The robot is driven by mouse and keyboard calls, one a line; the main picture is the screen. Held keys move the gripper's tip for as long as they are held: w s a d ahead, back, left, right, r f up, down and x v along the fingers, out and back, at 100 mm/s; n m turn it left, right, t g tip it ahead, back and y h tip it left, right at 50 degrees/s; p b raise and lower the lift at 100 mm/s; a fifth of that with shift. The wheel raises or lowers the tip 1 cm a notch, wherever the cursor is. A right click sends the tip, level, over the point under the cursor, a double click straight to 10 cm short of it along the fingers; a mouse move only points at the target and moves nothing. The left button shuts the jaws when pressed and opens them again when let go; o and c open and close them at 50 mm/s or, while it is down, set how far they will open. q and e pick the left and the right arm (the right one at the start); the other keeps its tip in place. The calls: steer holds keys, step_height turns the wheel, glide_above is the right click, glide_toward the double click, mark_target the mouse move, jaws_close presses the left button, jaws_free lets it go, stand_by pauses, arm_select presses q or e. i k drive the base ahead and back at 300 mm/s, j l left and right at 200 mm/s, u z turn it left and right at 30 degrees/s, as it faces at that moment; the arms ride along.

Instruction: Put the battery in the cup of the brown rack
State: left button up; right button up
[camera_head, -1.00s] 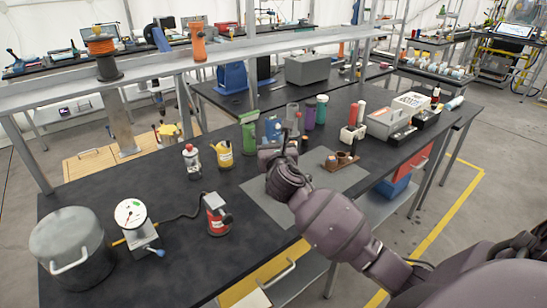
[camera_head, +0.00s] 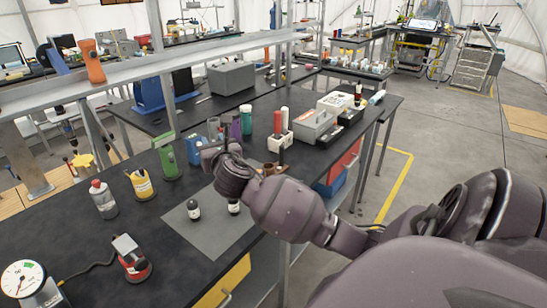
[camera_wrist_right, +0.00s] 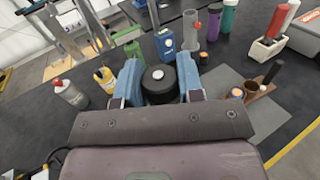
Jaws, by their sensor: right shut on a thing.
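My right gripper (camera_head: 213,153) is above the table, near the back-left part of the grey mat. In the right wrist view its blue fingers (camera_wrist_right: 158,82) are shut on a black cylinder with a pale nub on top, which looks like the battery (camera_wrist_right: 160,76). In the head view the held thing is hidden by the gripper. The brown rack (camera_head: 268,170) is on the mat, partly hidden behind my right arm. In the wrist view the rack (camera_wrist_right: 260,90) is to the right, apart from the gripper, with a dark upright piece. My left gripper is not in view.
A green holder (camera_head: 168,160), yellow bottle (camera_head: 142,185) and red-capped bottle (camera_head: 103,200) stand left.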

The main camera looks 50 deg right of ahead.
mark_target(269, 173)
steer(key=i+l, duration=0.1)
steer(key=l, duration=1.25)
steer(key=i, duration=0.05)
